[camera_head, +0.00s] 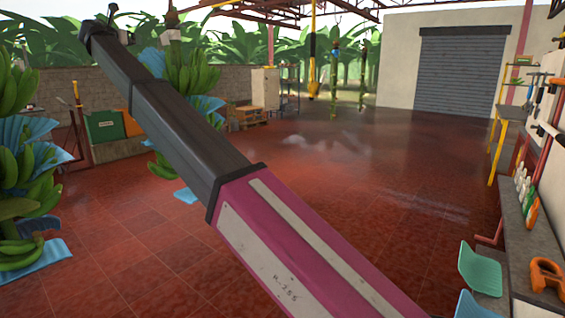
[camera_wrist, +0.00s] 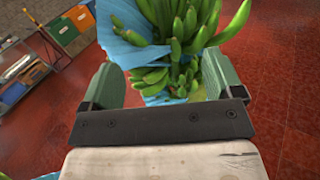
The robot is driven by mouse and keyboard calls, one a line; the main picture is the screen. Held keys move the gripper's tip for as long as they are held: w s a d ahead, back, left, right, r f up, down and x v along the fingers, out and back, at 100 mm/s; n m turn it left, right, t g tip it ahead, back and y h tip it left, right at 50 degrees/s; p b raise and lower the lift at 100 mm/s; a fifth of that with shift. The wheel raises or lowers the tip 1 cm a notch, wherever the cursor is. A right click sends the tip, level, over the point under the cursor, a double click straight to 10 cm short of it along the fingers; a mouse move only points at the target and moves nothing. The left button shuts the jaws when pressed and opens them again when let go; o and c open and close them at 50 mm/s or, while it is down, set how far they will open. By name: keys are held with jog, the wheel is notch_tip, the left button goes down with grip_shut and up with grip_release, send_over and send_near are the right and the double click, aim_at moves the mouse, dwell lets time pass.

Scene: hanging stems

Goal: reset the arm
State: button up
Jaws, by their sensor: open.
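My gripper (camera_wrist: 160,80) shows in the wrist view with its two green fingers spread apart and nothing clasped between them. A hanging stem of green bananas (camera_wrist: 178,30) with blue sheeting (camera_wrist: 128,42) is in front of and beyond the fingers; whether they touch it cannot be told. In the head view my arm reaches from the lower right to the upper left, and the gripper itself cannot be made out there. Behind the arm hangs a green banana stem (camera_head: 190,75), partly hidden by it. Another banana stem (camera_head: 22,165) with blue sheets hangs at the left edge.
Two thin, mostly bare stems (camera_head: 335,80) hang farther back. A bench (camera_head: 510,225) with bottles (camera_head: 526,195) and a green chair (camera_head: 480,268) line the right side. Green and orange bins (camera_head: 104,126) stand at left. The red tiled floor (camera_head: 370,180) is open in the middle.

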jog(key=w+d+f+m+g+h, duration=0.1)
jog(key=w+d+f+m+g, duration=0.2)
jog(key=d+f, duration=0.9)
jog(key=w+d+f+m+g, duration=0.1)
jog(key=w+d+f+m, duration=0.55)
jog(key=f, duration=0.95)
jog(key=s+d+f+m+g+h, duration=0.1)
jog(key=s+d+f+m+g, duration=0.1)
jog(key=d+f, duration=1)
jog(key=s+d+f+m+g, duration=0.1)
jog(key=d+f+m+g, duration=0.2)
jog(key=d+f, duration=0.9)
jog(key=s+d+f+m+g, duration=0.2)
jog(key=s+d+f+m, duration=0.4)
jog(key=d+f, duration=0.45)
jog(key=s+d+f+m+g, duration=0.3)
jog(key=s+d+f, duration=0.55)
jog(key=d, duration=0.25)
jog(key=s+d+f+m+g+y, duration=0.1)
jog(key=s+d+f+m, duration=0.4)
jog(key=s, duration=0.5)
jog(key=s+d+f+m+g+y, duration=0.2)
jog(key=s+d+f+m, duration=0.4)
jog(key=s, duration=0.5)
notch_tip(320, 180, down, 2)
jog(key=shift+s+d+f+g+y, duration=0.1)
jog(key=shift+s+d+g+y, duration=0.2)
jog(key=shift+d, duration=0.9)
jog(key=shift+w, duration=0.1)
